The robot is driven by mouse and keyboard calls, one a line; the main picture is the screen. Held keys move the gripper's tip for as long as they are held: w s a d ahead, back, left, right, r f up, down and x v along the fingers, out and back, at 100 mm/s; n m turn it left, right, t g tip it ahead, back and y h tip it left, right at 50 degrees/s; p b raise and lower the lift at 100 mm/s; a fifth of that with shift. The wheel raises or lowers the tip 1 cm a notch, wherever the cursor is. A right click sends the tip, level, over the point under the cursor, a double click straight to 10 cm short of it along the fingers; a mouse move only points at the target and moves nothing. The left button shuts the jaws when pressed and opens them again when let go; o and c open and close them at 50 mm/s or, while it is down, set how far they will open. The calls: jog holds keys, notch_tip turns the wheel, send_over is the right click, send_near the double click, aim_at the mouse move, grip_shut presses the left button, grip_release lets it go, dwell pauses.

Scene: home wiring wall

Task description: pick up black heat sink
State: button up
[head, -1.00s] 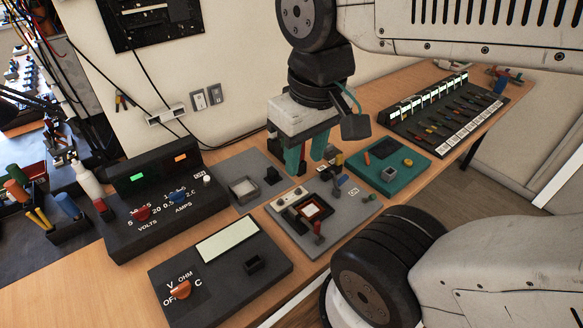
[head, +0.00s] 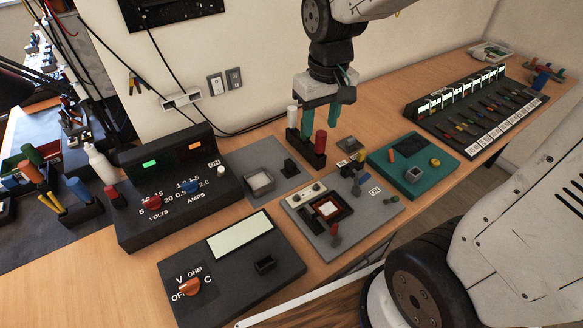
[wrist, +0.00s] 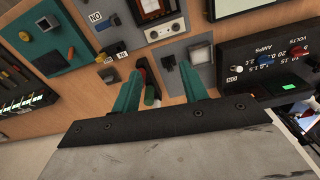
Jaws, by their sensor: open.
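A small dark square block (head: 347,144), which may be the black heat sink, lies on the bare table between the grey board and the green board; I cannot be sure of it. It seems to show in the wrist view (wrist: 109,74), left of my fingers. My gripper (head: 320,118) points down, open and apart from the block, to its upper left in the head view.
The green board (head: 385,160) stands right of the block, the grey board (head: 375,215) in front. A black meter (head: 285,265), a power supply (head: 180,228) and a black switch panel (head: 425,115) also fill the table. The wall is close behind my gripper.

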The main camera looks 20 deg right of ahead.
jog(key=n, duration=0.1)
send_over(293, 165)
jog(key=shift+g, duration=0.3)
jog(key=f, duration=1.5)
jog(key=shift+s+a+f, duration=0.15)
jog(key=shift+a+f, duration=0.1)
jog(key=shift+f, duration=0.05)
jog(key=f, duration=0.8)
jog(key=shift+d+f, duration=0.2)
jog(key=shift+f, duration=0.05)
grip_shut()
